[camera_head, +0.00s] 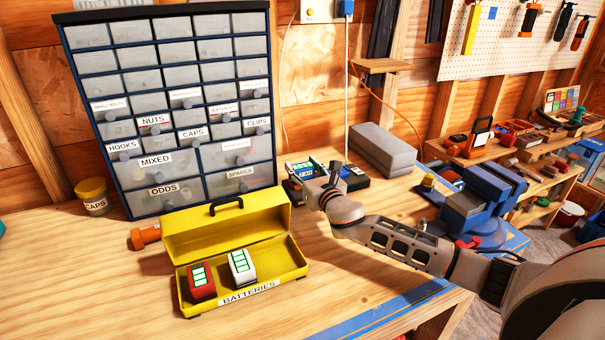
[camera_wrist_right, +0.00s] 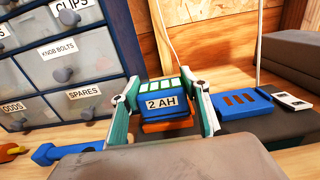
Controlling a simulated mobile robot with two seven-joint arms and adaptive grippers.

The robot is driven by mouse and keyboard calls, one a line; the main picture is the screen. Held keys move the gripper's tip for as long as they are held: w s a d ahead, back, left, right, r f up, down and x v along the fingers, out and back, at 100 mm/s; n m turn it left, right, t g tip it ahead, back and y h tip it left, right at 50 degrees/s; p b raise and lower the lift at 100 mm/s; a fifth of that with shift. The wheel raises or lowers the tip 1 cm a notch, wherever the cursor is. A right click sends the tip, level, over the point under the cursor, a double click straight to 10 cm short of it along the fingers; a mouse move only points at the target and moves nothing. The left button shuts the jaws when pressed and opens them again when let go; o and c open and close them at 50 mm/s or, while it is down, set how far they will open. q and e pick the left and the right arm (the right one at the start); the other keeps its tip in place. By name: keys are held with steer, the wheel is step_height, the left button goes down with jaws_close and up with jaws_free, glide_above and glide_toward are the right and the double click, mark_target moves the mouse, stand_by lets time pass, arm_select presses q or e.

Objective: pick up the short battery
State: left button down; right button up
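A blue battery (camera_wrist_right: 168,104) marked "2 AH", with a white and green top and an orange base, is between the fingers of my right gripper (camera_wrist_right: 166,108) in the right wrist view. The fingers are close along its left and right sides; whether they press on it is unclear. In the head view my right gripper (camera_head: 322,184) is low over the bench, and the battery (camera_head: 303,168) shows beside it, partly hidden. A red battery (camera_head: 201,284) and a white battery (camera_head: 242,265) stand in a yellow box labelled "BATTERIES" (camera_head: 293,262). My left gripper is out of view.
A drawer cabinet (camera_head: 152,83) stands close behind the right gripper's left side. A grey block-shaped case (camera_head: 381,149) lies behind the arm, and a blue vise (camera_head: 482,195) is to the right. Bare bench top (camera_head: 345,270) lies right of the yellow box.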

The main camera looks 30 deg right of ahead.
mark_target(302, 166)
steer(key=c, duration=0.4)
steer(key=shift+r, duration=0.15)
step_height(302, 166, up, 20)
steer(key=shift+f, duration=0.1)
stand_by(1.3)
